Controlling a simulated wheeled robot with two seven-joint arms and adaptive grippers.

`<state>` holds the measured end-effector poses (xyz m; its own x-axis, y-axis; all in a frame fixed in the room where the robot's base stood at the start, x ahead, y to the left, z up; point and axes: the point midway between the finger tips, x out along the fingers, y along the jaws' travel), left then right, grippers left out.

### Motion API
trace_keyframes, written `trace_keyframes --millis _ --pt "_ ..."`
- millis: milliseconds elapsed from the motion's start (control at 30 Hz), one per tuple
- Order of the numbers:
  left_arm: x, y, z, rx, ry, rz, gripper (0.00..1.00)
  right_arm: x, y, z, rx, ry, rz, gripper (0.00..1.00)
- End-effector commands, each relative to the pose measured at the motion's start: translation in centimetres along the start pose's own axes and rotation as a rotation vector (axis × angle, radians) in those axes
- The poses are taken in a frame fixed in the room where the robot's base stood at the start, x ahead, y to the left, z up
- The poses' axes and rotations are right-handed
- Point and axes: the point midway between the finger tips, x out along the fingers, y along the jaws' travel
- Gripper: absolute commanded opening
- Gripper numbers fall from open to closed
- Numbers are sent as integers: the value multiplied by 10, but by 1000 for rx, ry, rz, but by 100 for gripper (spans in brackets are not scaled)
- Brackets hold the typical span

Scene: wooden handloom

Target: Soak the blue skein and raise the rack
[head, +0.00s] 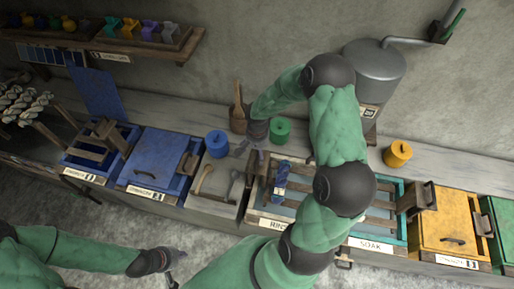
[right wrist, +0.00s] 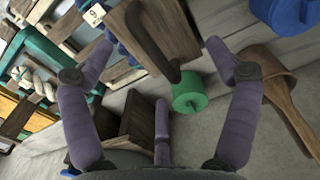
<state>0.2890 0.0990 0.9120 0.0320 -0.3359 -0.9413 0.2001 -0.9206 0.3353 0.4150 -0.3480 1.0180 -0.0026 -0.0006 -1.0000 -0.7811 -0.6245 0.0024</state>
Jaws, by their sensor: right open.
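The blue skein (head: 281,180) hangs across the wooden bars of the rack over the left basin, whose label appears to begin "RIN". The basin labelled SOAK (head: 385,228) is to its right, partly hidden by my right arm. A wooden end plate with a dark handle (right wrist: 155,42) is in the right wrist view, just beyond my fingers. My right gripper (head: 257,146) is open and empty, above the back left of the left basin. Its spread fingers (right wrist: 163,60) also show in the right wrist view. My left gripper (head: 178,265) is low at the front, away from the bench; its finger opening is unclear.
A green lidded pot (head: 280,130) stands close to my right gripper, with a wooden scoop (head: 238,112) behind. A blue pot (head: 217,144) and hand tools are left. Blue vats (head: 155,165) lie further left; a yellow vat (head: 450,222) is right. A grey tank (head: 375,75) stands behind.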

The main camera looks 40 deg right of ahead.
Motion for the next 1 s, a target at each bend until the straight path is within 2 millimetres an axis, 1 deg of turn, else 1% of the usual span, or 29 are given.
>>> trace_keyframes --millis 33,267,400,800,1000 --pt "5 -2 0 0 0 0 0 9 0 0 0 -1 0 88" --pt "18 -6 0 0 -1 0 0 37 0 0 0 -1 0 88" --pt "15 -5 0 0 0 0 0 33 0 0 0 0 -1 88" --pt "26 -10 -1 0 0 0 0 40 -1 0 -1 0 -1 88" --pt "26 -9 -1 0 -1 0 0 40 -1 0 0 -1 -1 88"
